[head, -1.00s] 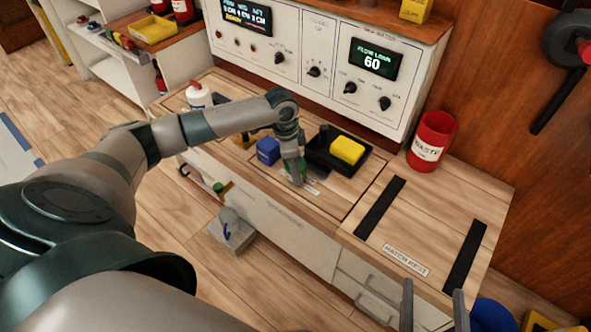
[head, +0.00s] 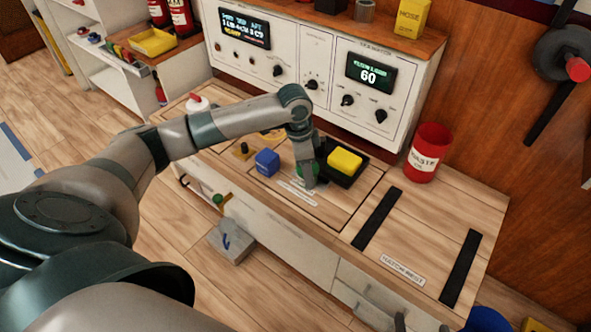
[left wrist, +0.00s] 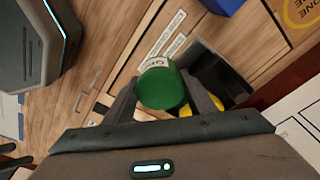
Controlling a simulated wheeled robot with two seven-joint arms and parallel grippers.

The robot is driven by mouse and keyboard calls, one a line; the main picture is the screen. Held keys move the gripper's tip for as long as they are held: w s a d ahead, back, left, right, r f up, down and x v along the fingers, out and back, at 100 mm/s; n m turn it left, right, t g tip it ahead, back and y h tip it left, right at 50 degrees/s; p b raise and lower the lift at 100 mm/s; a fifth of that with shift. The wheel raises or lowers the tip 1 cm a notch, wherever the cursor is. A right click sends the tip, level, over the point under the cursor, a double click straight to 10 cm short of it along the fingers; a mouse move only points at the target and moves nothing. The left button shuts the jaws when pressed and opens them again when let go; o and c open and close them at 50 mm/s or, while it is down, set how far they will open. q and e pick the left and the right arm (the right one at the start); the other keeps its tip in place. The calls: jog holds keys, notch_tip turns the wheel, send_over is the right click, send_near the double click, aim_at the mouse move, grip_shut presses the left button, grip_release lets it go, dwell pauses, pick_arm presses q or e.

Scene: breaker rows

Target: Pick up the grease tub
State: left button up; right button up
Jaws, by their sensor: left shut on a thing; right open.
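The grease tub, with a round green lid (left wrist: 161,88) and a pale side label, sits between the two fingers of my left gripper (left wrist: 165,100) in the left wrist view. The fingers are shut on it from both sides. In the head view only a bit of its green (head: 303,170) shows beside my left gripper (head: 310,182), over the bench just left of the black tray. I cannot tell whether the tub is clear of the bench. My right gripper (head: 421,325) shows only as two spread fingertips at the bottom edge, open and empty.
A black tray (head: 349,181) holding a yellow block (head: 345,160) is right beside the left gripper. A blue block (head: 267,162) stands to its left. A red waste bin (head: 428,153) stands at the back right. The hatch rest area (head: 415,230) between two black strips is clear.

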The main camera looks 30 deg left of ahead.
pick_arm(q)
jog(key=d+r+p, duration=0.1)
jog(key=d+r, duration=0.3)
jog(key=d, duration=0.3)
jog(key=shift+d+r, duration=0.2)
jog(key=shift+r, duration=0.05)
pick_arm(e)
jog(key=s+f+g, duration=0.1)
jog(key=s+d+f+g, duration=0.2)
jog(key=f, duration=0.1)
jog(key=shift+s+h, duration=0.2)
jog(key=shift+h, duration=0.2)
